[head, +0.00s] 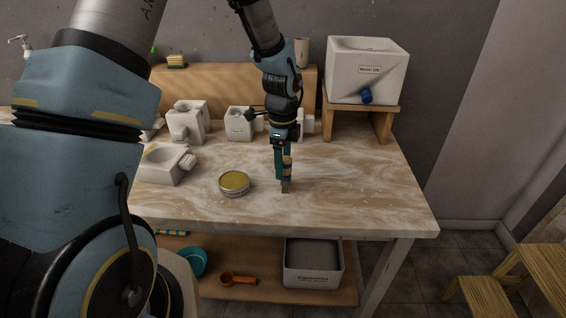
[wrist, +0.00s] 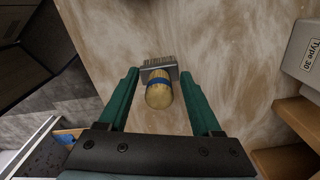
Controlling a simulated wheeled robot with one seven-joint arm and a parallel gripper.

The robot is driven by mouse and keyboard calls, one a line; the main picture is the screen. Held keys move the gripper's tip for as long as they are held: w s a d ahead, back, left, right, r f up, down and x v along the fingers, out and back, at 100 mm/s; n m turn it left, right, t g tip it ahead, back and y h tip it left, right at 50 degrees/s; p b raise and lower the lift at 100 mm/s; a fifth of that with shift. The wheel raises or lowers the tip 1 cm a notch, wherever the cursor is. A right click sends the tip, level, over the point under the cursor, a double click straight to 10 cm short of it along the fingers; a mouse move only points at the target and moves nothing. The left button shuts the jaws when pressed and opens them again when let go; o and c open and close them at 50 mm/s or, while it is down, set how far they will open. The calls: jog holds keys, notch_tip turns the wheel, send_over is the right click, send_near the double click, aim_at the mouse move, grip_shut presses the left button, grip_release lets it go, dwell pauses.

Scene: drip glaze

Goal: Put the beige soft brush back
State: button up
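The beige soft brush stands upright, bristles down, on the marbled tabletop (head: 345,195) near the front; its handle (head: 288,174) has a blue band and a grey ferrule. In the wrist view the brush (wrist: 159,96) shows with its rounded handle end toward the camera. My gripper (head: 282,178) points down at the brush. In the wrist view its teal fingers (wrist: 160,78) are on both sides of the handle, with a narrow gap visible on each side. The bristle tips seem to meet the table, but I cannot tell exactly.
A round tin with yellow content (head: 234,181) stands left of the brush. Several white moulds (head: 188,121) stand farther back. A white box (head: 367,70) sits on a wooden stand (head: 383,122) at the back right. The front right tabletop is clear. A grey bin (head: 313,268) is on the lower shelf.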

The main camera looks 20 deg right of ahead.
notch_tip(320, 180, up, 12)
jog(key=b, duration=0.3)
jog(key=s+a+f+n, duration=0.1)
jog(key=s+a+n, duration=0.1)
jog(key=a+n, duration=1)
jog(key=s+a+f+n+t, duration=0.1)
jog(key=s+a+n, duration=0.1)
jog(key=a+n, duration=1.1)
jog(key=a, duration=0.4)
jog(key=shift+s+a+t, duration=0.25)
jog(key=shift+a+t, duration=0.05)
